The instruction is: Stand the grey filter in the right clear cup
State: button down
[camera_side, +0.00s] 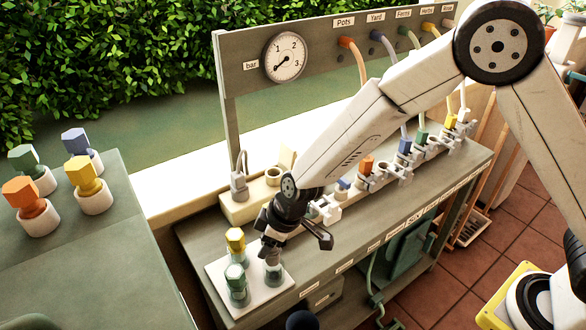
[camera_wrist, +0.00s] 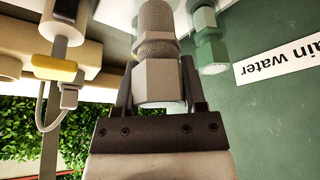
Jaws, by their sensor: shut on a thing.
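My gripper (camera_side: 270,246) is above the right side of a white plate (camera_side: 216,276) at the bench's near left end. Its jaws, also in the wrist view (camera_wrist: 158,84), are shut on the hex head of the grey filter (camera_wrist: 160,82). The filter's mesh body points away from my wrist. In the side view the filter (camera_side: 271,257) is upright and mostly hidden by my gripper, with its lower end at the right clear cup (camera_side: 274,274). I cannot tell whether it is seated or how deep it is.
A yellow-topped filter (camera_side: 235,240) and a green-topped filter (camera_side: 236,275) stand close by on the plate. The green one shows beside the grey filter in the wrist view (camera_wrist: 209,45). A cream block (camera_side: 243,207) stands behind. Several coloured fittings line the bench on the right.

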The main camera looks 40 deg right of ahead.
aim_at(269, 256)
jog(key=shift+f, duration=1.85)
jog(key=shift+f, duration=0.6)
jog(key=shift+c, duration=2.2)
grip_release()
jog(key=shift+r, duration=0.1)
jog(key=v, duration=1.1)
